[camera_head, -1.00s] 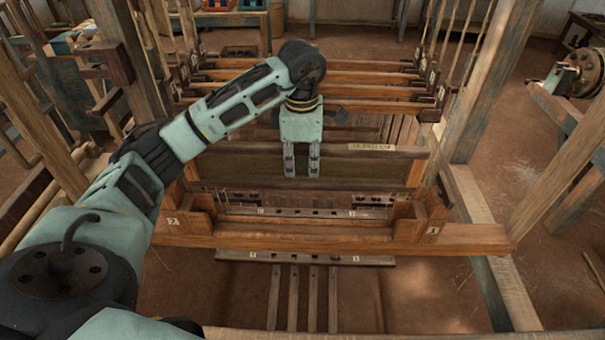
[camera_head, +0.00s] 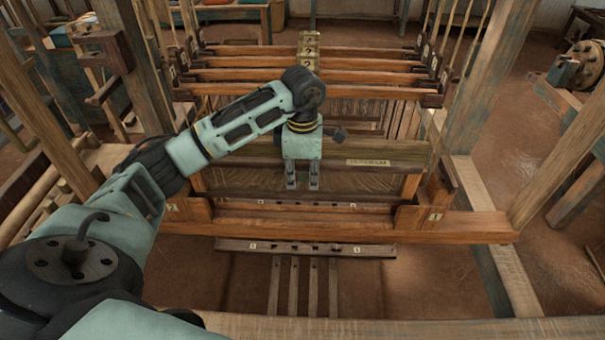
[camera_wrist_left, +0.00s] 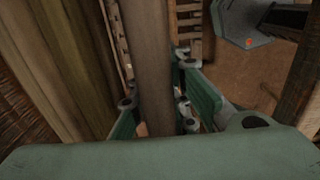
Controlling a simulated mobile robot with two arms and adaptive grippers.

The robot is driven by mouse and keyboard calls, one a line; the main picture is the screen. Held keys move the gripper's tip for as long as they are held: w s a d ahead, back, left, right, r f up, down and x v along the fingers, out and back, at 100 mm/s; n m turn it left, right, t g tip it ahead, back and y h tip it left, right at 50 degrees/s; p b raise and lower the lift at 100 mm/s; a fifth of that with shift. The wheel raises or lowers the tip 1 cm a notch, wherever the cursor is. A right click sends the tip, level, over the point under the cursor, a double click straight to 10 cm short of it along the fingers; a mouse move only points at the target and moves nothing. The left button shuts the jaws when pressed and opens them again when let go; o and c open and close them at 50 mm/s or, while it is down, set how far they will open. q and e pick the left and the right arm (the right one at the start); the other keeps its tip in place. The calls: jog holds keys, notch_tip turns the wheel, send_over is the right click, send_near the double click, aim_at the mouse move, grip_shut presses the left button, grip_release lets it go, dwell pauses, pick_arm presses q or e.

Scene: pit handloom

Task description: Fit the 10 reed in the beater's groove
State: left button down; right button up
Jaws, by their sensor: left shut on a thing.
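The reed (camera_head: 367,178), a long brownish panel with a dark top bar and a pale label, stands across the loom. The label is too blurred to read. In the left wrist view the gripper's green fingers close around the round bar (camera_wrist_left: 148,55). The reed's lower edge is close above the wooden beater (camera_head: 330,224), along its row of small tags. I cannot tell whether it sits in the groove. My right gripper is not in view.
Several heddle bars (camera_head: 370,78) lie across the loom behind the reed. Beater uprights stand at both ends of the reed. A tagged plank (camera_head: 305,247) and several treadles (camera_head: 293,285) are in front and below. Thick loom posts (camera_head: 490,90) flank the work.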

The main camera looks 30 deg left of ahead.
aim_at(302, 192)
pick_arm(q)
jog(key=shift+w+f+b, duration=0.1)
jog(key=shift+f+b, duration=1.95)
jog(key=shift+f, duration=1.75)
jog(key=shift+a, duration=0.1)
jog(key=c, duration=1.6)
grip_release()
